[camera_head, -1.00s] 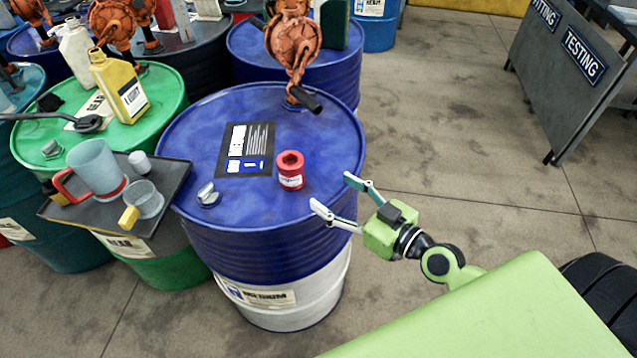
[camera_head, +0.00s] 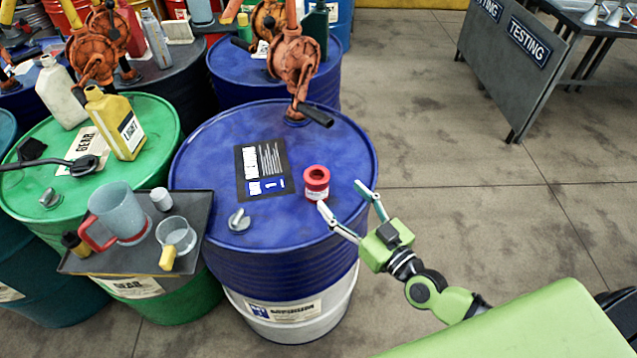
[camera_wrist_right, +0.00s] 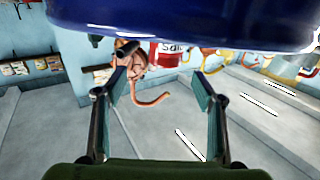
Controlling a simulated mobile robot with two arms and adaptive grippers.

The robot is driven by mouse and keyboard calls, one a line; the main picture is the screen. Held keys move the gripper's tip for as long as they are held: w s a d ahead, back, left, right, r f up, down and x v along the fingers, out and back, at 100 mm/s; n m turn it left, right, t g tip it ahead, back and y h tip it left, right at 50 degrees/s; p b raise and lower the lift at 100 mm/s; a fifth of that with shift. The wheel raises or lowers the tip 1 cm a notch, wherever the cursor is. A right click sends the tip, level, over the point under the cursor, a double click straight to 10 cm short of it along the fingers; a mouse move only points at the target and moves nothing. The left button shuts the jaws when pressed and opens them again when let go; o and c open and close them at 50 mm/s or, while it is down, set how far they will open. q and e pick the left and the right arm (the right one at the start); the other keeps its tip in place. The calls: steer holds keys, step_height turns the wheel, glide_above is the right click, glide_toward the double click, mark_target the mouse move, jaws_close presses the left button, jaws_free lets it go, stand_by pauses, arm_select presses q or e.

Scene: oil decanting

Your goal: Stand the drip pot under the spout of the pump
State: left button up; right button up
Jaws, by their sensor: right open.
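The drip pot appears to be the small red-topped pot with a white label (camera_head: 317,183) on the right part of the blue drum's top (camera_head: 215,165). It stands upright. The orange pump (camera_head: 296,62) rises from the far side of this drum, with a black-tipped part (camera_head: 315,115) pointing toward the front right. My right gripper (camera_head: 341,196) is open and empty at the drum's right edge, its fingertips just right of the pot. In the right wrist view the open fingers (camera_wrist_right: 159,75) have nothing held between them. My left gripper is not in view.
A grey bung (camera_head: 238,220) and a dark label (camera_head: 262,170) are on the drum top. Open floor (camera_head: 430,130) lies to the right.

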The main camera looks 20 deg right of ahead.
mark_target(321, 181)
steer(key=x, duration=0.4)
steer(key=shift+w+a, duration=0.2)
steer(key=shift+a, duration=0.1)
steer(key=shift+w+a+r, duration=0.1)
steer(key=shift+w, duration=0.1)
steer(key=x, duration=0.3)
steer(key=p+x, duration=0.1)
steer(key=shift+w+a, duration=0.25)
steer(key=shift+a, duration=0.15)
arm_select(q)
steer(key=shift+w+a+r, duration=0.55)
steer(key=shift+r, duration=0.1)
arm_select(e)
steer(key=shift+s, duration=0.1)
steer(key=shift+c, duration=1.2)
steer(key=c, duration=1.2)
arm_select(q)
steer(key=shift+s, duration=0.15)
arm_select(e)
steer(key=shift+c, duration=0.5)
